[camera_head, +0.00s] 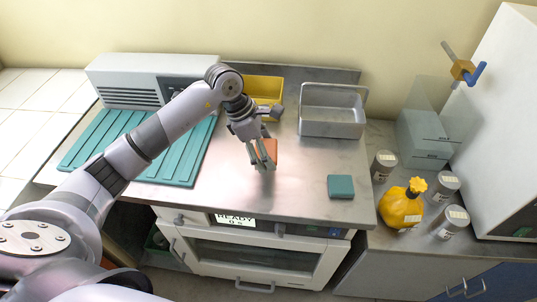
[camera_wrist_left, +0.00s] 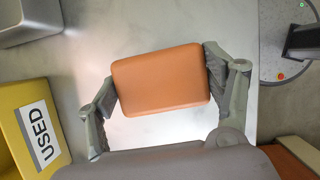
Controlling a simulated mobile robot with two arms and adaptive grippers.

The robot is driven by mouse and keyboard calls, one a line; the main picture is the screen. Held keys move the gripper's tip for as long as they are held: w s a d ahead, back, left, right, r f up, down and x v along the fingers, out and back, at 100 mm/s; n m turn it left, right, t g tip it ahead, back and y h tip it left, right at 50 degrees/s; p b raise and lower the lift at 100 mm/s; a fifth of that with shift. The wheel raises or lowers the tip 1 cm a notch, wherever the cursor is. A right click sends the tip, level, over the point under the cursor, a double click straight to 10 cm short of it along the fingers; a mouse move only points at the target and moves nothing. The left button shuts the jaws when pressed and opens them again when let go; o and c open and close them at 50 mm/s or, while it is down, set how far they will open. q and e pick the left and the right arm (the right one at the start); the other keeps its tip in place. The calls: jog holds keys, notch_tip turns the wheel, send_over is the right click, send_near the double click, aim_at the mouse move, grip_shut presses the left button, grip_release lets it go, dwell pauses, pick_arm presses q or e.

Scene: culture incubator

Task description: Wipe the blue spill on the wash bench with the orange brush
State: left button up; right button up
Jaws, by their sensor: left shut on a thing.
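My left gripper (camera_head: 261,158) is shut on the orange brush (camera_head: 271,149), a block with rounded edges, over the middle of the steel wash bench (camera_head: 295,176). In the left wrist view the brush (camera_wrist_left: 160,80) sits between the two fingers, one at each short end. I cannot tell whether its underside touches the bench. I make out no blue spill in either view; the arm and brush hide part of the bench. My right gripper is not in view.
A teal block (camera_head: 341,186) lies at right on the bench. Behind are a yellow bin (camera_head: 264,88), marked USED in the wrist view (camera_wrist_left: 12,125), and a metal basin (camera_head: 332,128). A ribbed teal mat (camera_head: 91,144) lies left. Jars and a yellow flask (camera_head: 400,208) stand right.

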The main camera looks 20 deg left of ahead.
pick_arm(q)
jog(key=v, duration=0.1)
jog(key=p+v, duration=0.1)
jog(key=shift+w+d+r, duration=0.15)
jog(key=shift+w+r, duration=0.05)
jog(key=shift+r, duration=0.15)
jog(key=shift+d+r, duration=0.2)
jog(key=shift+r, duration=0.15)
jog(key=shift+a, duration=0.1)
